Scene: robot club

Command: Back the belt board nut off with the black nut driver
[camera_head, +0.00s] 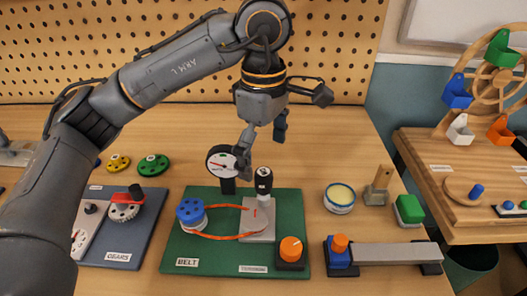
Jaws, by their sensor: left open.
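The green belt board (210,256) lies on the bench with a "BELT" label. On it are a blue pulley (190,210), an orange belt (215,237), a grey plate (258,222) and an orange knob (291,248). The black nut driver (264,182) stands upright at the plate. The nut cannot be made out at its lower end. My left gripper (262,143) points down above the driver, open, with its fingers apart and one near the driver's top. Whether that finger touches the driver cannot be told. My right gripper is not in view.
The gears board (118,248) lies to the left. A round tin (339,197), a green block (408,209) and a grey bar (392,254) are to the right. Pegboard (150,30) is behind.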

